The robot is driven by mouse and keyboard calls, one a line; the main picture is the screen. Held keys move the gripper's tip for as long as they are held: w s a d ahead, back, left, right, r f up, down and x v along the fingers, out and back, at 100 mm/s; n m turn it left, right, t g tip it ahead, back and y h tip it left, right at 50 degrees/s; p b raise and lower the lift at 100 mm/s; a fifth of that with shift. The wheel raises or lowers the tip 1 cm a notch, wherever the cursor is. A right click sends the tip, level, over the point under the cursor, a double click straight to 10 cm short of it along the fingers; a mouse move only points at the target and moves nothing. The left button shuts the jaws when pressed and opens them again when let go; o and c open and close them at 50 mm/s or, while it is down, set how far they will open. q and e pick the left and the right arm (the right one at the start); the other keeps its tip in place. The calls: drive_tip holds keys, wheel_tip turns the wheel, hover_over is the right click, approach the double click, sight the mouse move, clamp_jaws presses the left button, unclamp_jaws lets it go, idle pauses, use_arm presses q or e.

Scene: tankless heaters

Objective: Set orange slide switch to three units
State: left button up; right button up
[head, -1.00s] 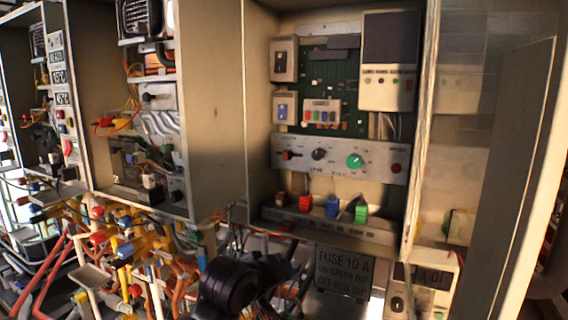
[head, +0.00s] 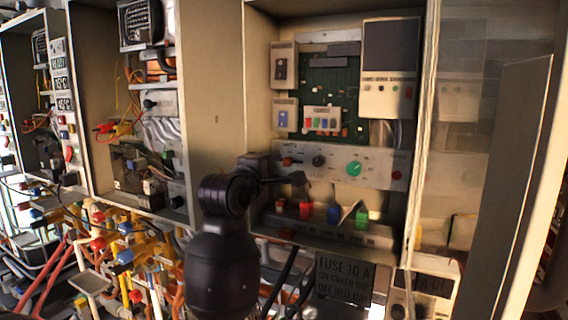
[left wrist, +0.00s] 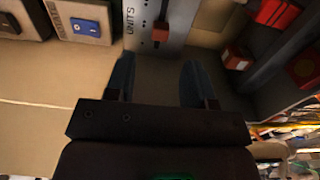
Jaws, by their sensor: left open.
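The orange slide switch (head: 288,161) sits at the left end of a grey control panel (head: 330,166) inside the open heater cabinet. In the left wrist view its orange-red knob (left wrist: 160,33) sits in a dark slot beside the printed word UNITS. My left gripper (head: 298,179) is just in front of the panel, close below the switch. In the left wrist view its two blue-grey fingers (left wrist: 157,65) are apart, empty, with the knob ahead of the gap between them. They appear clear of the knob. The scale marks are too small to read. My right gripper is not seen.
A black knob (head: 318,160) and a green dial (head: 354,168) are right of the switch. Coloured blocks, including a blue one (head: 333,212), stand below the panel. The cabinet's left wall (head: 213,100) is beside my arm. Pipes and valves crowd the lower left.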

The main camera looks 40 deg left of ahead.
sight(286, 163)
use_arm(q)
drive_tip(key=shift+p+x, duration=0.4)
drive_tip(key=shift+x, duration=2.8)
drive_tip(key=shift+c, duration=0.2)
drive_tip(key=shift+d, duration=0.1)
clamp_jaws()
